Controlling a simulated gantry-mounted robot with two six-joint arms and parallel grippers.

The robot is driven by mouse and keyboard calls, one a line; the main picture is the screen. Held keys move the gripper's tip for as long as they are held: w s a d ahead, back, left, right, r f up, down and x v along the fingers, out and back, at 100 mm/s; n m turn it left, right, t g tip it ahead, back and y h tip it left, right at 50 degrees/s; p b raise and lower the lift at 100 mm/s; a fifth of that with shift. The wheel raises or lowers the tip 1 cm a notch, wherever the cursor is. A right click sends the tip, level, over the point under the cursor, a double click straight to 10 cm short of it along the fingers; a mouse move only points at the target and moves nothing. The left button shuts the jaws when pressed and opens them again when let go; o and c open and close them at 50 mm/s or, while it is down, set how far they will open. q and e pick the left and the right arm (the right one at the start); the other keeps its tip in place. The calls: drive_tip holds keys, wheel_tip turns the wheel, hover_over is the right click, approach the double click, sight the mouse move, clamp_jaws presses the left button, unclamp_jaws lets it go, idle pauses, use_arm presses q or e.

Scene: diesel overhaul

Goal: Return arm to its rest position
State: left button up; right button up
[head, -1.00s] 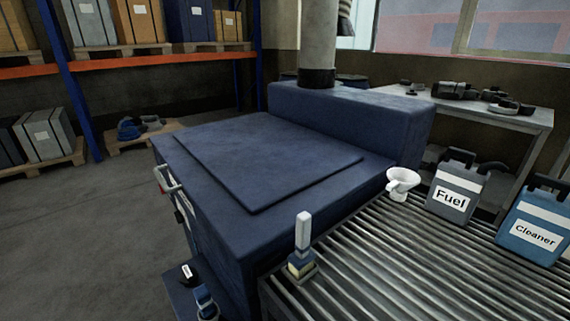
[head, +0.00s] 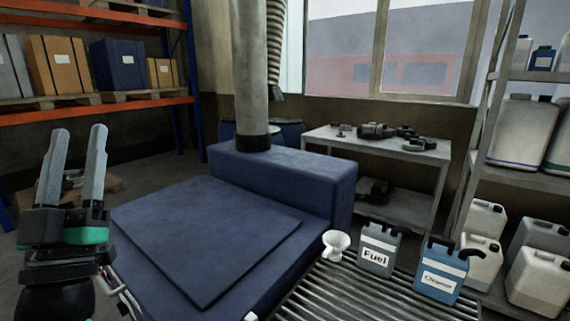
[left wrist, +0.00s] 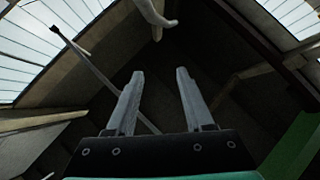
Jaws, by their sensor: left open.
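My left gripper (head: 75,165) is at the left of the head view, raised with its fingers pointing up. Its two grey fingers stand apart with nothing between them. The left wrist view shows the same open fingers (left wrist: 157,100) against the dark roof and bright skylights. The gripper is left of the blue machine (head: 200,240) in the picture and holds nothing. My right gripper is in neither view.
A white funnel (head: 336,246), a grey Fuel can (head: 379,250) and a blue Cleaner can (head: 440,272) stand by the slatted rack (head: 345,300). A metal table (head: 375,145) with parts is behind. Shelves stand at left and right.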

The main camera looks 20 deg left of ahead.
use_arm(q)
drive_tip(key=s+d+r+m+t+h+p, duration=0.1)
drive_tip(key=s+d+r+m+h+p, duration=0.2)
drive_tip(key=d+h, duration=0.45)
drive_tip(key=s+d+r+m+t+h+p, duration=0.1)
drive_tip(key=s+d+r+m+h, duration=0.4)
drive_tip(key=d, duration=0.4)
wheel_tip(320, 180, up, 37)
drive_tip(key=w+h+p, duration=0.1)
drive_tip(key=h+p, duration=0.1)
drive_tip(key=p, duration=3.5)
drive_tip(key=shift+w+d+f+n, duration=0.15)
drive_tip(key=shift+d+n, duration=0.15)
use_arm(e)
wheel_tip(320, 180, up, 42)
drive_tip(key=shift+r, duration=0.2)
